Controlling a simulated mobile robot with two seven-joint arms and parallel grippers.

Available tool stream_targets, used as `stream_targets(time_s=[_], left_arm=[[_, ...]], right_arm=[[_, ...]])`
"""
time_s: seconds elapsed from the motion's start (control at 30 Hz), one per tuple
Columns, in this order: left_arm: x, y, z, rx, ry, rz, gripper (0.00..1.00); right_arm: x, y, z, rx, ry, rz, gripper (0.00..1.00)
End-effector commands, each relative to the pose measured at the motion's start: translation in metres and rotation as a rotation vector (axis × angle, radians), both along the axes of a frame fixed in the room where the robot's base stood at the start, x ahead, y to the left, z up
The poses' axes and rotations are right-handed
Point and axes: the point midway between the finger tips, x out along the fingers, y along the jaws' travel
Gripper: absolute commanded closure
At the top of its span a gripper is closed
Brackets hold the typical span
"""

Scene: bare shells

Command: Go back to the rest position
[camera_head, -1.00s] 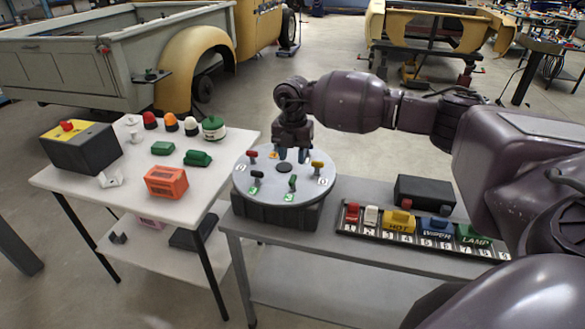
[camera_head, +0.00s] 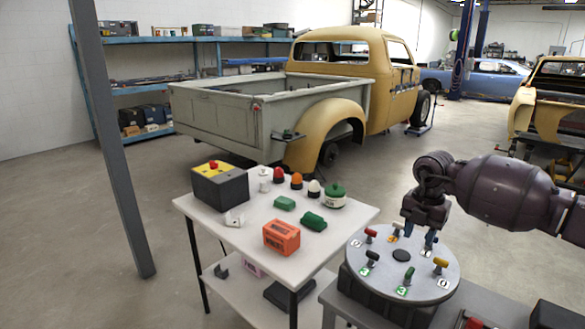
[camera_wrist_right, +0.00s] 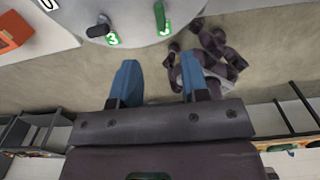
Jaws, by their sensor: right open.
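My right gripper (camera_head: 430,241) hangs down at the back right part of the round grey dial plate (camera_head: 420,280), its blue fingertips close to the surface. I cannot tell whether they touch it. In the right wrist view the two blue fingers of the right gripper (camera_wrist_right: 158,78) are apart with nothing between them. The edge of the dial plate (camera_wrist_right: 135,12) shows beyond them. Red (camera_head: 371,233), yellow (camera_head: 440,263) and green (camera_head: 403,290) knobs stand on the plate, with numbered labels. My left gripper is not in view.
A white table (camera_head: 225,225) to the left holds a black and yellow box (camera_head: 220,188), an orange box (camera_head: 281,238), green blocks and several coloured domes. A grey post (camera_head: 110,140) stands at the left. A pickup truck (camera_head: 270,110) is behind, with open floor around.

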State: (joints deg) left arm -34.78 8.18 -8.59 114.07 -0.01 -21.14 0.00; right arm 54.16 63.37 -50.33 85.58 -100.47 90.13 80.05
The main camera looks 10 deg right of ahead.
Motion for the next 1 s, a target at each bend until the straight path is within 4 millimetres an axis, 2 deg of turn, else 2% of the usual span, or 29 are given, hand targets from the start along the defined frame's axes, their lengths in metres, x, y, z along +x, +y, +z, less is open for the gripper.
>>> stream_targets(time_s=[0.07,0.17,0.27,0.37,0.4,0.57,0.7,0.8,0.9,1.0], left_arm=[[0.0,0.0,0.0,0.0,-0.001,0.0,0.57],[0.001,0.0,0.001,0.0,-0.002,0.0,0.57],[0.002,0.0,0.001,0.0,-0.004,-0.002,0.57],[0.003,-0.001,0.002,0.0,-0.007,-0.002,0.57],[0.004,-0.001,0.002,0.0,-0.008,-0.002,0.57],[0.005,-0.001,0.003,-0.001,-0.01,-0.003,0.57],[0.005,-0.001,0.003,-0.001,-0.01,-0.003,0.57],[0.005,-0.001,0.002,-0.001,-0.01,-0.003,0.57],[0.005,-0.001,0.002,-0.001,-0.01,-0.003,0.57],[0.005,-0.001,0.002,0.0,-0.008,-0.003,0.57]], right_arm=[[0.004,0.003,0.0,0.015,-0.028,0.055,0.58],[0.017,0.021,0.002,0.113,-0.115,0.176,0.58],[0.028,0.054,0.014,0.266,-0.239,0.31,0.58],[0.038,0.095,0.04,0.438,-0.395,0.424,0.58],[0.042,0.114,0.052,0.511,-0.461,0.462,0.58],[0.042,0.182,0.086,0.81,-0.703,0.531,0.58],[0.034,0.222,0.103,1.063,-0.893,0.449,0.58],[0.029,0.235,0.105,1.218,-1.005,0.3,0.58],[0.025,0.235,0.096,1.328,-1.082,0.094,0.58],[0.02,0.227,0.078,1.389,-1.116,-0.126,0.58]])
